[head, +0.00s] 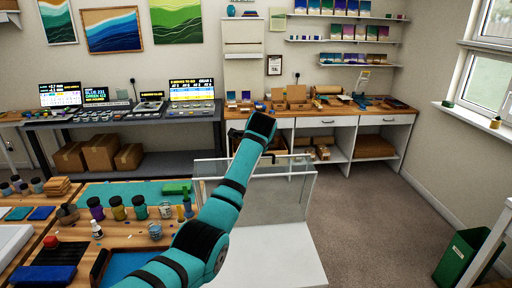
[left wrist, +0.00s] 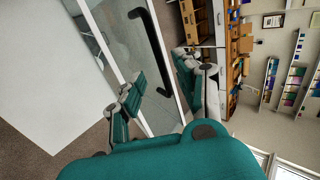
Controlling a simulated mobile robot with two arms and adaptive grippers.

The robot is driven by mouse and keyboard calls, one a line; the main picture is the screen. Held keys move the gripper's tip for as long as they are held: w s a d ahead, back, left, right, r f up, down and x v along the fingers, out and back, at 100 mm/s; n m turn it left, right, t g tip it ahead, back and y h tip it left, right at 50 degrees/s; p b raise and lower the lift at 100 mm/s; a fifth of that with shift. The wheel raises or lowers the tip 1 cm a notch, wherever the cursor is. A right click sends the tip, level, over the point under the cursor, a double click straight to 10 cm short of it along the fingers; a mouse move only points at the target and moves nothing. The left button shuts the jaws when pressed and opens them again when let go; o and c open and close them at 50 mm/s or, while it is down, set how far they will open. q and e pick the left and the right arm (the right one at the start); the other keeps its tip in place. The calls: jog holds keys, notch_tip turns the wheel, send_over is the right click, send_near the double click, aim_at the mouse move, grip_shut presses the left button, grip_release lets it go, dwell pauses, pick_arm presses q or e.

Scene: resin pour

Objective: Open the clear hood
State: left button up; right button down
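The clear hood (head: 300,188) is a see-through box with pale edges, standing on a white base (head: 270,255) in the head view. Its clear panel also shows in the left wrist view (left wrist: 118,40), with a black bar handle (left wrist: 152,35) along it. My left arm reaches over the hood in the head view, and its gripper is mostly hidden there. In the left wrist view my left gripper (left wrist: 160,68) is open, its fingers apart near the handle's lower end. I cannot tell whether a finger touches it. The hood appears closed. My right gripper is not in view.
A workbench with paint bottles (head: 118,208), cups and a green block (head: 176,188) is at left. A wooden counter (head: 385,108) and a desk with screens (head: 192,90) line the back wall. A green bin (head: 462,258) stands at right. The carpet right of the hood is clear.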

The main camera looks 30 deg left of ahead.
pick_arm(q)
jog(key=shift+v, duration=2.2)
